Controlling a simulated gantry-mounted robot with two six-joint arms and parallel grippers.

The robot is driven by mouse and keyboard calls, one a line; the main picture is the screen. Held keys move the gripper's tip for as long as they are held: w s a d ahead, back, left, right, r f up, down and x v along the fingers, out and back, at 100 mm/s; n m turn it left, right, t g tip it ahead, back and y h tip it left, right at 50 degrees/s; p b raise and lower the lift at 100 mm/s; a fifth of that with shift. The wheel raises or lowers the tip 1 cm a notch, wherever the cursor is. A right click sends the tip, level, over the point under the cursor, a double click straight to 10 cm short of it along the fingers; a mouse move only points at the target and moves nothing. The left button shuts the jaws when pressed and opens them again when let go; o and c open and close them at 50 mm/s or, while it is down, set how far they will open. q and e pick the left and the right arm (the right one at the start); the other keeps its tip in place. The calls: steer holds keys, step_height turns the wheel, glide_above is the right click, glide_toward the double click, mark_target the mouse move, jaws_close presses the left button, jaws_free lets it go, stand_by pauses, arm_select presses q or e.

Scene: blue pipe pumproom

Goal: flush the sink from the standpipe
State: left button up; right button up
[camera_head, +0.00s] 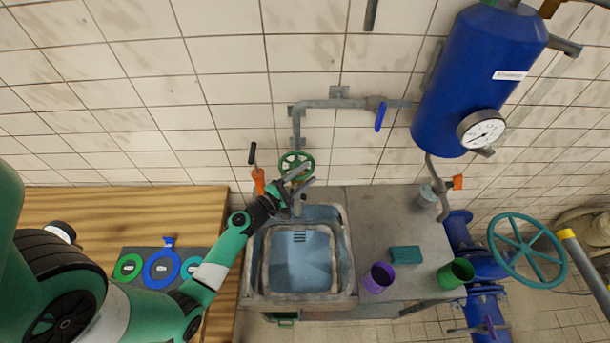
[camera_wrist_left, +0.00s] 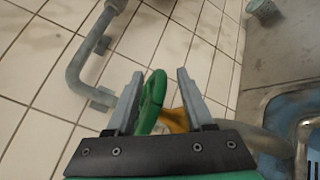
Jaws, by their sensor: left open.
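The green handwheel (camera_head: 284,162) sits on the wall pipework behind the sink. The sink (camera_head: 346,262) is a worn metal basin with a blue-tinted inside and a drain grate. My left gripper (camera_head: 303,176) is open at the handwheel, above the sink's back edge. In the left wrist view, the green handwheel (camera_wrist_left: 152,100) shows nearly edge-on between the open fingers (camera_wrist_left: 158,86), with a brass-coloured part (camera_wrist_left: 176,121) behind it. I cannot tell whether a finger touches the rim. The spout below is partly hidden by the gripper. My right gripper is out of view.
An orange-handled lever (camera_head: 258,181) stands left of the handwheel. A grey pipe with a blue lever (camera_head: 380,117) leads to a blue tank (camera_head: 470,85) with a gauge (camera_head: 482,130). Purple (camera_head: 379,277) and green (camera_head: 456,272) cups and a teal block (camera_head: 405,254) occupy the right counter.

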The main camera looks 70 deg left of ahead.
arm_select(q)
steer(key=b+v, duration=0.1)
steer(key=v, duration=1)
steer(key=shift+s, duration=0.3)
steer(key=shift+d, duration=0.15)
